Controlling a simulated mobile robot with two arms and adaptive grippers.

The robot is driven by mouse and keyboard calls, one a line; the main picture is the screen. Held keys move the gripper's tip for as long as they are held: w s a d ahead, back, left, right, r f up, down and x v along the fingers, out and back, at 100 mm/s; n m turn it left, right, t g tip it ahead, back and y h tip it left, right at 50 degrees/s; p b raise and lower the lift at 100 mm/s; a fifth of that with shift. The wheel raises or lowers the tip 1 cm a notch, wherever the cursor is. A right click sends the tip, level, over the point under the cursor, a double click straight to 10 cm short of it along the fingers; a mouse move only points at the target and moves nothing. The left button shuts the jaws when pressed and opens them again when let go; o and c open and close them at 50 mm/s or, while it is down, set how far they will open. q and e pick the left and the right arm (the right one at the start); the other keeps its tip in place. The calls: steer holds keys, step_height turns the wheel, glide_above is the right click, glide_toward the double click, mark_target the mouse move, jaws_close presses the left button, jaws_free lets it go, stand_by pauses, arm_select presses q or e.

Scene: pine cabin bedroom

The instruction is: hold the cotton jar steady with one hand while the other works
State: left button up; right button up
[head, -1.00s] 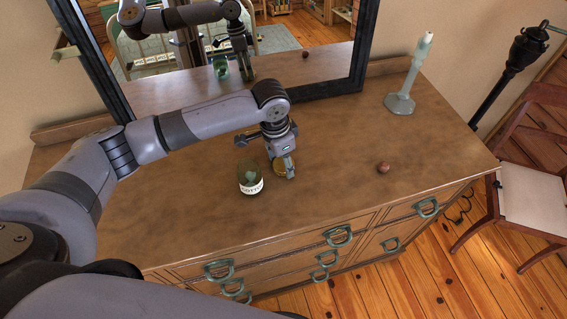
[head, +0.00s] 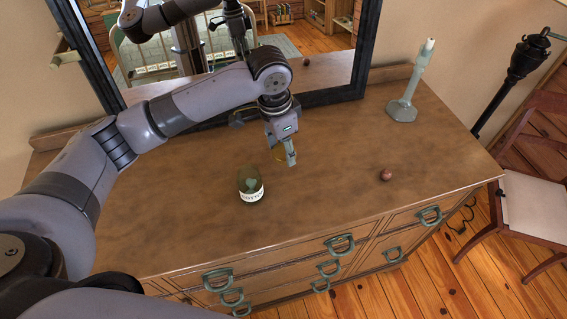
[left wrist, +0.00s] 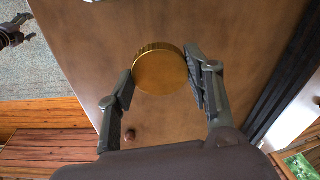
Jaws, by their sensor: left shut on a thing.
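The cotton jar (head: 251,187) is a greenish glass jar with a white label. It stands upright and open-topped on the wooden dresser (head: 330,200), with something pale inside. My left gripper (head: 286,157) is up and to the right of the jar, apart from it. It is shut on a round gold lid (head: 279,154), which shows clearly between the two fingers in the left wrist view (left wrist: 160,70). The lid is held above the dresser top. No gripper touches the jar. My right gripper is not in view.
A small reddish ball (head: 385,175) lies on the dresser to the right, and also shows in the left wrist view (left wrist: 130,134). A pale green candlestick (head: 403,105) stands at the back right. A dark-framed mirror (head: 320,92) stands behind. The dresser's front is clear.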

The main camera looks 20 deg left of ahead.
mark_target(283, 152)
arm_select(q)
step_height(283, 152, up, 12)
steer(key=b, duration=0.1)
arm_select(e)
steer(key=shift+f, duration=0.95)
arm_select(q)
steer(key=shift+s, duration=0.1)
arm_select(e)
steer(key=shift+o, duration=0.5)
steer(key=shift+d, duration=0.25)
